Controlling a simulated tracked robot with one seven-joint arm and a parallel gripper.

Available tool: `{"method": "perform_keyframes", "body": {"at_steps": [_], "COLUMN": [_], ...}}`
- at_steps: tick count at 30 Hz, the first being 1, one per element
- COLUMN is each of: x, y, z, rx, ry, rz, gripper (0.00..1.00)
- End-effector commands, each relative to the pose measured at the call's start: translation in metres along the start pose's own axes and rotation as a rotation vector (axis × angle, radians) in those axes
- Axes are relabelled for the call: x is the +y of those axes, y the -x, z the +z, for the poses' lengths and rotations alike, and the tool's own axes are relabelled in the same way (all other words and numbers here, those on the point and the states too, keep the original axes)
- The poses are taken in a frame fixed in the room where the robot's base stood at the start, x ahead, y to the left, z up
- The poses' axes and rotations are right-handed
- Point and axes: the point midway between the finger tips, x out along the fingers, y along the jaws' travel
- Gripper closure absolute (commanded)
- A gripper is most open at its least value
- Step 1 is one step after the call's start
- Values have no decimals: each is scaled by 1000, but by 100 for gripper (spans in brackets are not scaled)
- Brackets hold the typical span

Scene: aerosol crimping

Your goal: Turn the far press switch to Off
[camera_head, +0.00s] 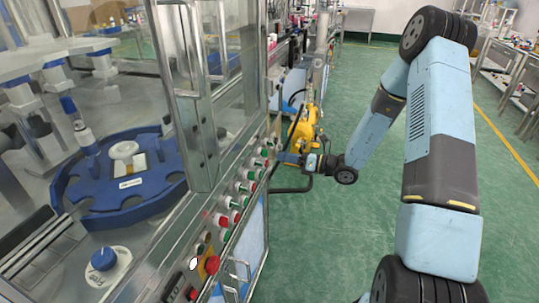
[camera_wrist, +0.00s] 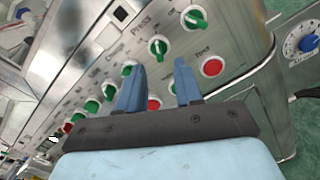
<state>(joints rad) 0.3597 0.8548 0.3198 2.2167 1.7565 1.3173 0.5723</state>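In the wrist view, several green switches with white pointers sit in a row on the steel panel. The switch nearest the panel's right end (camera_wrist: 194,18) stands beyond my fingertips, up and to the right. A second green switch (camera_wrist: 158,46) shows just past the gap between my fingers. A label like "Press" is printed near them, but which switch it names and their Off marks are too small to tell. My gripper (camera_wrist: 159,66) is open and empty in front of the panel. In the head view my gripper (camera_head: 283,158) is at the panel's far end, its fingers hard to make out.
Red buttons (camera_wrist: 212,67) sit below the green switches. A blue dial (camera_wrist: 308,43) is past the panel's right edge. The green floor at right is clear.

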Motion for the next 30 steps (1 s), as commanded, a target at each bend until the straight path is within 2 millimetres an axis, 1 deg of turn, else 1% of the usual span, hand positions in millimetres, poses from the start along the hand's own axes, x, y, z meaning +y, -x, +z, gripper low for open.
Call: {"method": "perform_keyframes", "body": {"at_steps": [1,6,12,16,24,30], "x": [1,1,0,0,0,1], "y": [-10,-37,-56,-60,-61,-61], "z": [0,0,0,0,0,0], "rx": [1,0,1,1,0,1], "ry": [1,1,1,1,1,1], "rz": [3,3,2,1,1,1], "gripper": [65,65,65,65,65,84]}}
